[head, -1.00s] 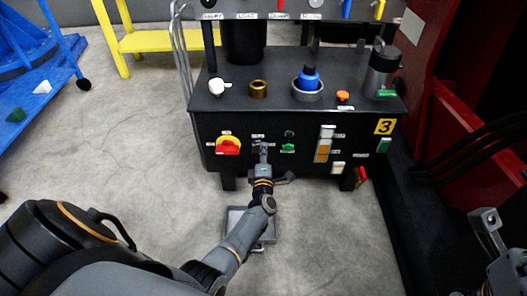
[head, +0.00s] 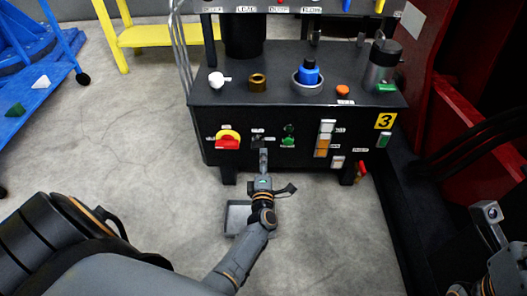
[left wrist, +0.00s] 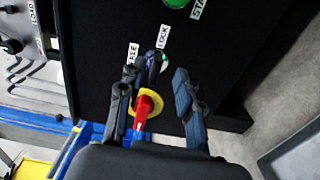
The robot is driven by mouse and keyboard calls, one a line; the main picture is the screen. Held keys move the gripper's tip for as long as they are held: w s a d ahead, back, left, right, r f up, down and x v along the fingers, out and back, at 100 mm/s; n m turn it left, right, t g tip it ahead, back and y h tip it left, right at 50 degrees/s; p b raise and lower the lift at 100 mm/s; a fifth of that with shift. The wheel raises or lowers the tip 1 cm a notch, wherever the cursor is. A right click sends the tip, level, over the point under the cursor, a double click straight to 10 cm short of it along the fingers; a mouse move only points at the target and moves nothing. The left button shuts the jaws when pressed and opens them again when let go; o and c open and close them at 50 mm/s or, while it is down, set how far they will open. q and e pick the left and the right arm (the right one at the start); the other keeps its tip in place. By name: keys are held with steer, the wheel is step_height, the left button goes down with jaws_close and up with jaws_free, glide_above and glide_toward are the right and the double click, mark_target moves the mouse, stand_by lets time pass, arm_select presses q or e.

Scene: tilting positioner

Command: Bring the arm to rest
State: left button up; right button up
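My left gripper (head: 264,158) is in front of the black machine cabinet (head: 215,165), just below a small black knob (head: 257,140). In the left wrist view its fingers (left wrist: 160,82) are apart, with nothing held between them. A red handle on a yellow plate (left wrist: 143,105) shows behind the fingers there. In the head view this red switch (head: 228,141) is left of the gripper. Whether a fingertip touches the panel is hard to tell. My right gripper (head: 488,218) is partly in view at the lower right edge, and its finger state is unclear.
A blue-capped part (head: 309,74) and a dark canister (head: 382,66) stand on the cabinet top. A grey tray (head: 238,217) is on the floor below.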

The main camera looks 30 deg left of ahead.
arm_select(q)
steer(key=shift+s+d, duration=0.3)
steer(key=shift+s, duration=0.2)
steer(key=shift+r, duration=0.1)
